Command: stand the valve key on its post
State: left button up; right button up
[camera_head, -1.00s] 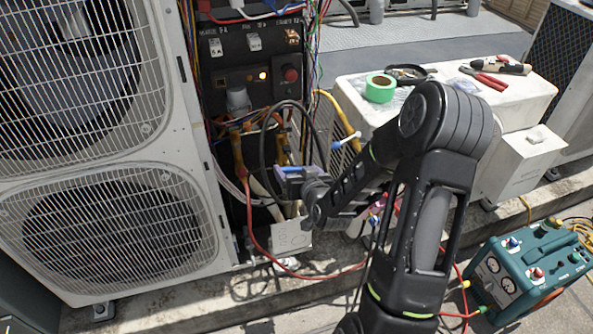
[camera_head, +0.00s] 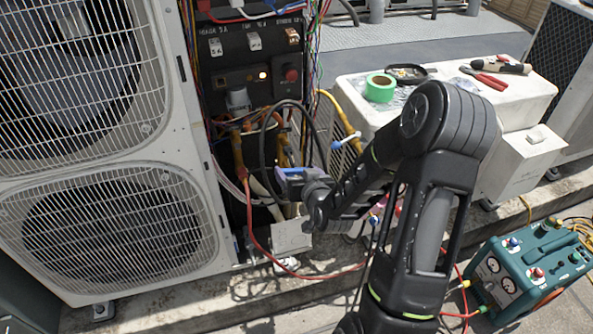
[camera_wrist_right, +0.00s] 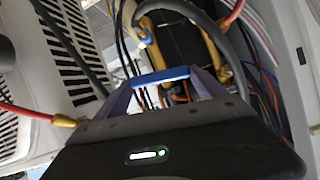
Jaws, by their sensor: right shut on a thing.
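My right gripper (camera_head: 288,174) is at the open front of the condenser's wiring and pipe bay, among hoses and cables. In the right wrist view its two purple fingers are shut on a blue bar (camera_wrist_right: 162,76), which spans between the fingertips and looks like the handle of the valve key. My left gripper is not in view.
A black hose loop, yellow hoses and a red hose (camera_head: 253,225) surround my right gripper. The condenser (camera_head: 187,195) stands to the left. A white unit (camera_head: 440,118) at right bears green tape (camera_head: 379,88) and red-handled pliers (camera_head: 484,79). A teal machine (camera_head: 527,262) stands lower right.

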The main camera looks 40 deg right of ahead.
jog(key=shift+s+a, duration=0.2)
jog(key=shift+s, duration=0.3)
jog(key=shift+s+a, duration=0.15)
jog(key=shift+s, duration=0.35)
jog(key=s+p, duration=0.2)
jog(key=s+a+p, duration=0.1)
jog(key=shift+s+a+p, duration=0.15)
jog(key=shift+s+p, duration=0.2)
dwell(0.6)
